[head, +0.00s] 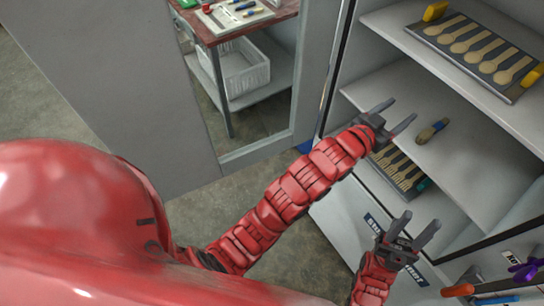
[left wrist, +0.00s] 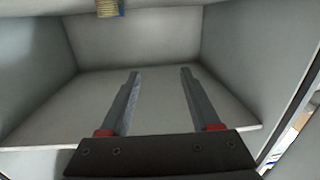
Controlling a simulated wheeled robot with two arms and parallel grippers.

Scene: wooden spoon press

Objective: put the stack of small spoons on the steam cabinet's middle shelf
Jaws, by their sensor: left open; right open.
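The stack of small spoons (head: 433,130), a short tan bundle with a dark blue band, lies on the steam cabinet's middle shelf (head: 465,165). It also shows, cut off by the top edge, in the left wrist view (left wrist: 108,7). My left gripper (head: 402,110) is open and empty at the middle shelf, just left of the stack and apart from it. Its two fingers also show in the left wrist view (left wrist: 160,75) with nothing between them. My right gripper (head: 421,219) is open and empty, lower down in front of the cabinet.
The upper shelf holds a tray of larger spoons (head: 455,60) with yellow end pieces. A lower tray of spoons (head: 392,165) is partly hidden by my left arm. An open grey door (head: 130,80) stands left. Behind its window are a table and a white crate (head: 240,72).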

